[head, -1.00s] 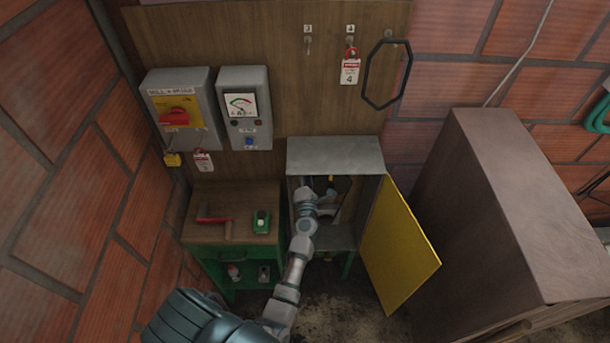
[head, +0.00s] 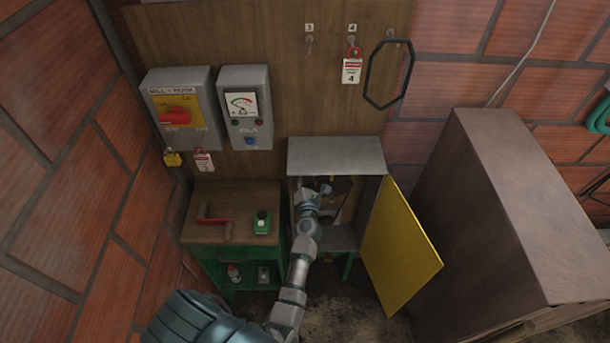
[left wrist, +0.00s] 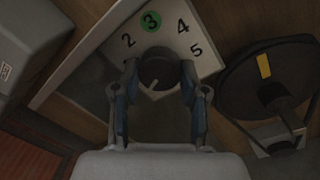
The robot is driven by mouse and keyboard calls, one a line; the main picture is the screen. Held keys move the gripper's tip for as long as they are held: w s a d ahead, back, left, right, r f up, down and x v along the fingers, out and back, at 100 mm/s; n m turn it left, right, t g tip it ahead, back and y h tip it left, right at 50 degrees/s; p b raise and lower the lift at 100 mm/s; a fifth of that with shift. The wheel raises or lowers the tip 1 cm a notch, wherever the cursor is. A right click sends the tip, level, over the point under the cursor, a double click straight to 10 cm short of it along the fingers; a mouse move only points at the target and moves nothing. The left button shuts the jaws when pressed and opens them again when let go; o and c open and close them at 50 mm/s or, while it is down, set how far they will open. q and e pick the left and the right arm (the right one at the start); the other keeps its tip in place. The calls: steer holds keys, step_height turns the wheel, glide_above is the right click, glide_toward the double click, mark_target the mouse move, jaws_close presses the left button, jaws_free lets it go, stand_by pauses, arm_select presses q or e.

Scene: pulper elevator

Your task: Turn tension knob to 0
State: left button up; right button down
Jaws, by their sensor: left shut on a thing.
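The tension knob (left wrist: 158,68) is a dark round knob on a pale dial plate (left wrist: 205,62) in the left wrist view. The plate shows 2, 3, 4 and 5, with the 3 on a green disc (left wrist: 151,21). The rest of the scale is hidden or too dark to read. My left gripper (left wrist: 157,78) has its two fingers closed on opposite sides of the knob. A pale line shows near the knob's lower edge; I cannot tell which number the knob points to. In the head view, my left gripper (head: 316,189) is inside the open grey cabinet (head: 336,155), hiding the knob.
The cabinet's yellow door (head: 400,246) stands open to the right. A black wheel (left wrist: 265,78) with a yellow mark is beside the dial. A green workbench (head: 210,269) stands left of the cabinet, and a large brown box (head: 480,200) stands right.

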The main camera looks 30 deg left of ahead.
arm_select(q)
steer(key=shift+d+f, duration=0.15)
steer(key=shift+f, duration=0.15)
steer(key=o, duration=0.9)
steer(key=shift+c, duration=0.2)
steer(key=v, duration=1.2)
steer(key=shift+w, duration=0.15)
